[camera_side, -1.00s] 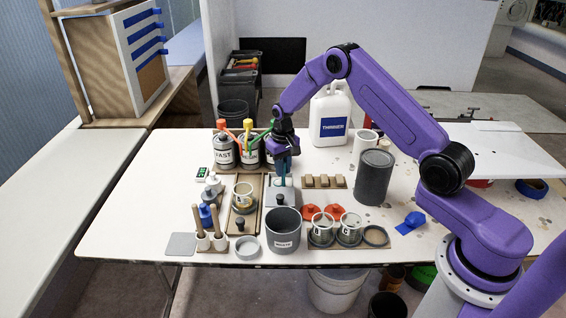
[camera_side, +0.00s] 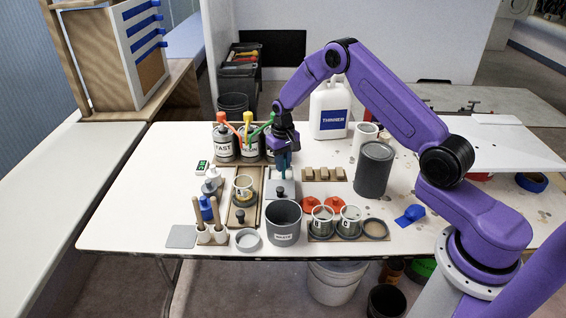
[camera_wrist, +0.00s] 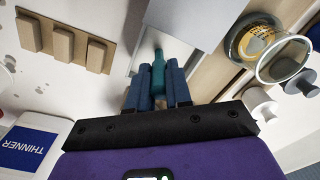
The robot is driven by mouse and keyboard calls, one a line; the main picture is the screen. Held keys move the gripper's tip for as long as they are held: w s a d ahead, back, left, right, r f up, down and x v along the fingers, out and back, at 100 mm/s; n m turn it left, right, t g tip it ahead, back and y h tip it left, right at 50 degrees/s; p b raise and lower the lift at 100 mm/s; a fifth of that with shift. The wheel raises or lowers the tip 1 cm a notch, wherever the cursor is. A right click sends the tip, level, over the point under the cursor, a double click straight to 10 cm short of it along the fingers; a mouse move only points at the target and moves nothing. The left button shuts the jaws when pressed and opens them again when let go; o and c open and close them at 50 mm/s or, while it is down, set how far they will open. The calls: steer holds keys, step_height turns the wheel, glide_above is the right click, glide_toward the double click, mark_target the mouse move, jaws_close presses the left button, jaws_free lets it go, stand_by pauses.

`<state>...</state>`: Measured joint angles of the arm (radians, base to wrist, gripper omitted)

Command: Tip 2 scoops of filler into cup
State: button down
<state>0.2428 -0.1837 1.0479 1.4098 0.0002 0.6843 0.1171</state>
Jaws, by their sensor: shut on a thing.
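My gripper (camera_side: 283,168) is over the grey box (camera_side: 281,189) near the middle of the table. In the wrist view its blue fingers (camera_wrist: 158,92) are shut on a teal handle (camera_wrist: 158,68), which looks like the scoop's. The scoop's lower end is hard to make out, and I cannot tell whether it holds filler. The clear cup (camera_side: 243,187) stands on a wooden board to the left of the gripper, with yellowish contents low in it. It also shows in the wrist view (camera_wrist: 284,66), apart from the gripper.
A grey waste bin (camera_side: 284,224) stands in front of the box. Cans with coloured pumps (camera_side: 224,143) stand behind the cup. A thinner jug (camera_side: 329,115), a wooden block rack (camera_side: 324,174) and a dark grey can (camera_side: 374,170) are to the right. White table lies free at left.

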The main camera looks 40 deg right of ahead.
steer(key=shift+r, duration=4.25)
steer(key=w+a+m, duration=0.2)
steer(key=a+m, duration=0.4)
steer(key=a, duration=0.9)
steer(key=d+f+y, duration=0.3)
steer(key=d+y, duration=0.4)
steer(key=y, duration=0.5)
